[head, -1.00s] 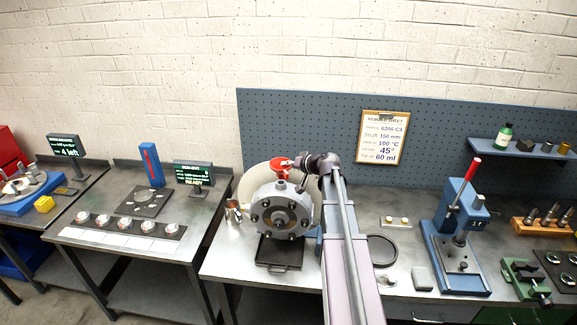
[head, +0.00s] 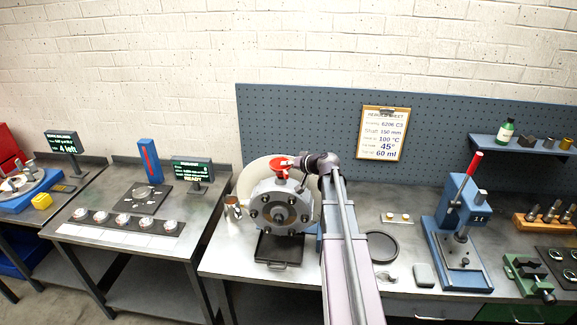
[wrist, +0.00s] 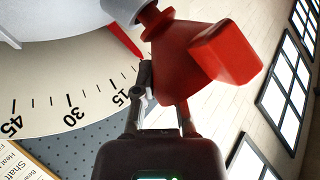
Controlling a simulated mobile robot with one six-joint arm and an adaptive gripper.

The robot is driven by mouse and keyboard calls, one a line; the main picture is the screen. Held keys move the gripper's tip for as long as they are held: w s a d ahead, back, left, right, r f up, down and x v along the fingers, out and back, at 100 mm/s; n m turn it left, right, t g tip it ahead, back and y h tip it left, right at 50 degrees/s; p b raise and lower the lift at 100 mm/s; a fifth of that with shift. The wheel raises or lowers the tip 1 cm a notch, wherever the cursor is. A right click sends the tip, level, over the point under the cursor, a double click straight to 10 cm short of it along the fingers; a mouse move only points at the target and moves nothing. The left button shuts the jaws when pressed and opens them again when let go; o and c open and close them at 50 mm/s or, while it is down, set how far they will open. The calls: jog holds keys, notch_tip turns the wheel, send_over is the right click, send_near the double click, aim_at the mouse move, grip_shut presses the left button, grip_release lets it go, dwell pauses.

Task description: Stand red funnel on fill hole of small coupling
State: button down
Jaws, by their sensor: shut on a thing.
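The red funnel (head: 279,166) is above the top of the small coupling (head: 282,207), a grey round flanged body with bolts on its face. My gripper (head: 294,164) reaches it from the right and is shut on the funnel. In the wrist view the funnel (wrist: 205,55) lies between the fingers of my gripper (wrist: 165,100), with its spout at a grey stub (wrist: 125,8). Whether the spout sits in the fill hole or just over it I cannot tell. The fill hole itself is hidden.
A pale graduated dial (wrist: 60,75) stands behind the coupling, with a red pointer. A black tray (head: 279,250) lies below the coupling. A metal cup (head: 233,207) stands to its left. A black ring (head: 381,247) and a blue press (head: 458,240) are to the right.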

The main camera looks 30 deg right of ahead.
jog(key=shift+f+b, duration=0.35)
jog(key=shift+f, duration=0.1)
jog(key=c, duration=0.6)
grip_release()
jog(key=shift+c, duration=0.2)
jog(key=shift+c, duration=0.4)
jog(key=shift+r, duration=0.1)
notch_tip(320, 180, up, 9)
jog(key=p, duration=0.9)
